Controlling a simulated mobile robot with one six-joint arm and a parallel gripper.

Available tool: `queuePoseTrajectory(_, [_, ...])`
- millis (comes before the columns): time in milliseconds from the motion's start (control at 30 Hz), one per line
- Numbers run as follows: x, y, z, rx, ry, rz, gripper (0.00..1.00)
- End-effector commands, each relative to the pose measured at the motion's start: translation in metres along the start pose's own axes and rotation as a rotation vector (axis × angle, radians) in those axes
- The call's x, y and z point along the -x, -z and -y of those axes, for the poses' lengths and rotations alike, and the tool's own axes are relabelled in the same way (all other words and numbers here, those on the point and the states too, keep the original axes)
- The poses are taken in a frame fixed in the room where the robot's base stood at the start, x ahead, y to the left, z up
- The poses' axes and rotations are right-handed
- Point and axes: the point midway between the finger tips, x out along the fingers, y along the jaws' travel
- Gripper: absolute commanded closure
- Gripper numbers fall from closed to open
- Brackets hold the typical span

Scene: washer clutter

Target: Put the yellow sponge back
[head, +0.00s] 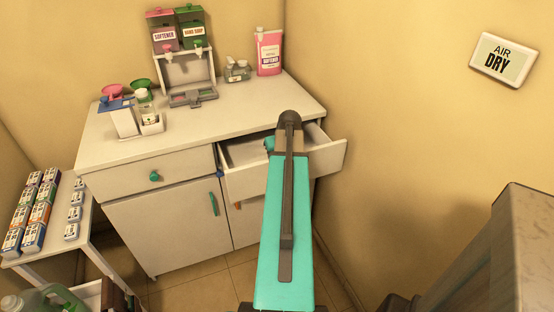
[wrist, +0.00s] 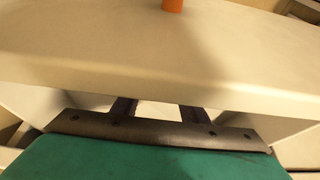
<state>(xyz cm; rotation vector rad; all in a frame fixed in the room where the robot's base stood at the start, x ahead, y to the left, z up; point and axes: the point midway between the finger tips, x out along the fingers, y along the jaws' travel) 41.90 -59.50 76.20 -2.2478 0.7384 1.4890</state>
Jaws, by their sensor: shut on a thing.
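I see no yellow sponge in either view. In the wrist view, the two dark fingers of my gripper (wrist: 160,103) stand apart, and their tips disappear behind a broad cream panel (wrist: 150,45). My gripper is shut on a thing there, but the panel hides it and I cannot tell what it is. In the head view, my arm reaches over the pulled-out right drawer (head: 330,158) of the white cabinet (head: 150,208) and covers part of it. The inside of the drawer shows only in part.
The cabinet top holds two dispensers (head: 178,38), a pink softener bottle (head: 269,52) and a white caddy (head: 125,119). A side table (head: 60,247) with several small boxes stands at left. A grey-topped block (head: 520,215) stands at right. The front middle of the cabinet top is clear.

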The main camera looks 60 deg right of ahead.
Motion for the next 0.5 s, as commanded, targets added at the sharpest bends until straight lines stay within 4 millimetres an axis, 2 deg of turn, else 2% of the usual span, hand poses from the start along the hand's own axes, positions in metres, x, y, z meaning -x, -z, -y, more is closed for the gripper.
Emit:
queuePoseTrajectory(100, [-0.0029, -0.0012, -0.0001, 0.0, 0.0, 0.0, 0.89])
queuePoseTrajectory(133, [-0.0025, -0.001, -0.0001, 0.0, 0.0, 0.0, 0.57])
queuePoseTrajectory(233, [-0.0022, -0.0009, -0.0001, 0.0, 0.0, 0.0, 0.42])
queuePoseTrajectory(500, [-0.002, -0.001, -0.0002, 0.0, 0.0, 0.0, 0.42])
